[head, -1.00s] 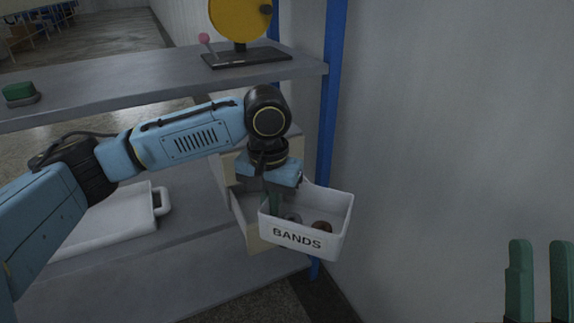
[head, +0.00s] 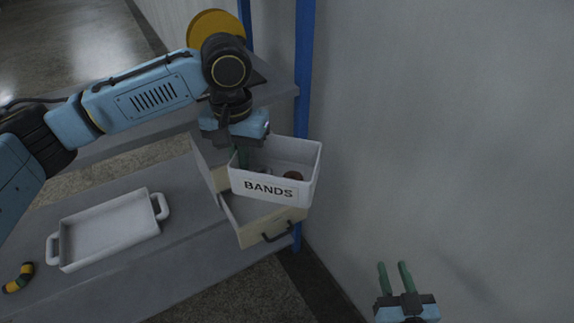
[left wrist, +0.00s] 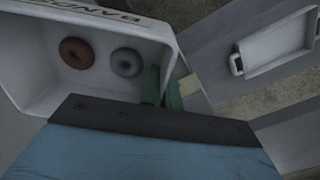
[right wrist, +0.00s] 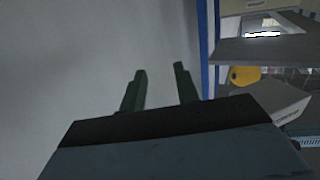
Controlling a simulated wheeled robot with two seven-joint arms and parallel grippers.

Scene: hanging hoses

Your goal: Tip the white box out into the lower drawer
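The white box (head: 262,188), labelled BANDS, is upright above the open lower drawer (head: 240,231). My left gripper (head: 242,156) is shut on the box's left side wall; in the left wrist view its fingers (left wrist: 160,85) straddle that wall. Inside the box lie a brown ring (left wrist: 76,53) and a grey ring (left wrist: 125,62). The beige drawer has a dark handle (head: 277,232) on its front. The box hides much of the drawer's inside. My right gripper (head: 396,277) is open and empty, low at the right; its fingers stand apart in the right wrist view (right wrist: 160,88).
A white two-handled tray (head: 108,232) lies on the shelf board (head: 185,255) left of the drawer unit. A blue post (head: 304,75) stands behind the box. A grey wall (head: 450,130) fills the right.

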